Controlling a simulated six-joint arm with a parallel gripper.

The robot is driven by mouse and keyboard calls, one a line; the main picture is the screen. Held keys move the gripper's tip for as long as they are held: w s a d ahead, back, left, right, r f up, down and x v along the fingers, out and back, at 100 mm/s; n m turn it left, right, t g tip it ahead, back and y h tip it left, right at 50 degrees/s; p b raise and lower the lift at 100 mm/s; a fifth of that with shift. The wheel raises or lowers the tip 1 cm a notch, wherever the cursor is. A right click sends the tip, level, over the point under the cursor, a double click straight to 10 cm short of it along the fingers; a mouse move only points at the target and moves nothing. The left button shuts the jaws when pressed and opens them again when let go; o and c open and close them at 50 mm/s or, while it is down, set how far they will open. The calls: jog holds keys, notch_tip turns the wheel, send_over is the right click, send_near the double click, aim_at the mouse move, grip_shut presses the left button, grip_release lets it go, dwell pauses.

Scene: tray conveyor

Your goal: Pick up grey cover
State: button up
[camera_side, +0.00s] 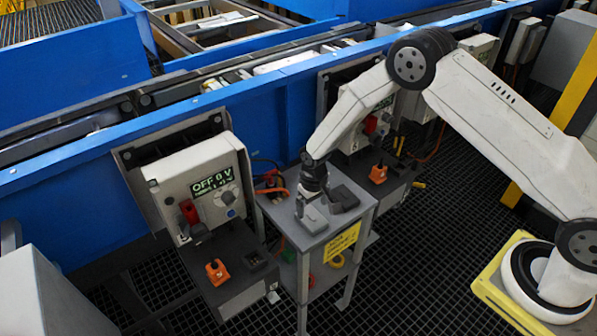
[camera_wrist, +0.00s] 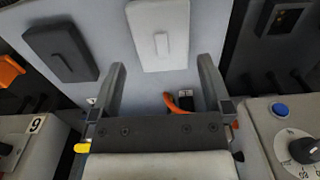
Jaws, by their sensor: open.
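A light grey cover (camera_wrist: 160,34) with a raised handle bar lies on the small grey table (camera_side: 281,208); it also shows in the side view (camera_side: 314,218). A dark grey cover (camera_wrist: 60,50) with a similar bar lies left of it in the wrist view, and to its right in the side view (camera_side: 343,197). My gripper (camera_wrist: 162,65) is open and empty. Its fingertips point toward the light grey cover, one near each side of its lower end. In the side view my gripper (camera_side: 309,200) is over the table; I cannot tell its exact height.
A control box with a display (camera_side: 205,185) stands left of the table, and another (camera_side: 372,115) behind it. Orange and dark cables (camera_side: 270,180) lie at the table's back left. A yellow sign (camera_side: 342,242) hangs on its front. A blue conveyor wall (camera_side: 265,125) runs behind.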

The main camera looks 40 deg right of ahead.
aim_at(311, 217)
jog(key=shift+a+f, duration=0.1)
jog(key=shift+f, duration=2.2)
jog(key=c, duration=1)
jog(key=shift+o, duration=0.2)
jog(key=shift+r, duration=0.15)
jog(key=shift+w+r, duration=0.1)
jog(key=shift+r, duration=0.65)
jog(key=s+d+r, duration=0.1)
jog(key=s+r, duration=1)
jog(key=s, duration=0.3)
jog(key=shift+d, duration=0.3)
